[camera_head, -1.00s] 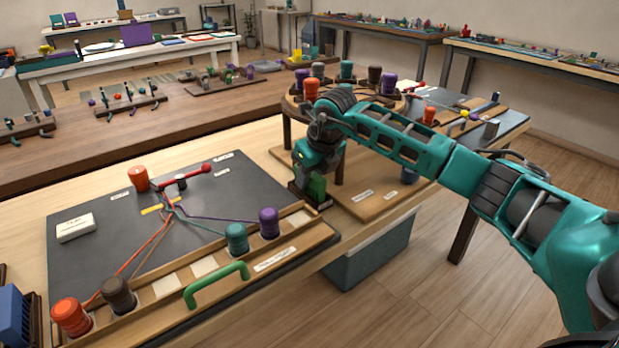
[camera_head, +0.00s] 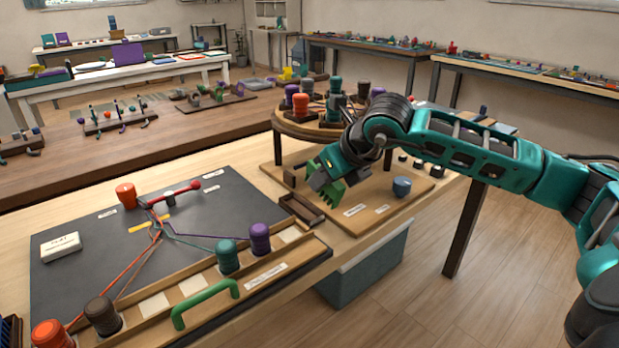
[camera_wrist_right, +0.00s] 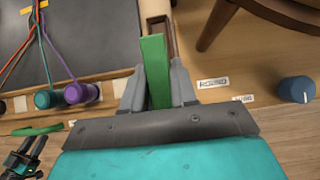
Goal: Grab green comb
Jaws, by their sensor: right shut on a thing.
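The green comb (camera_head: 333,196) is held in my right gripper (camera_head: 328,182), above the light wooden board. In the right wrist view the comb (camera_wrist_right: 155,70) stands edge-on between the two grey fingers (camera_wrist_right: 157,92), which are shut on it. A small dark wooden holder (camera_head: 302,210) lies just to the left of and below the comb, and it looks empty. My left gripper does not show in the head view.
A dark braiding board (camera_head: 100,262) with colored bobbins and cords lies at the left. A green handle (camera_head: 206,302) is at its front edge. A round wooden stand (camera_head: 300,128) with several bobbins rises behind my gripper. A blue knob (camera_head: 402,187) sits to the right.

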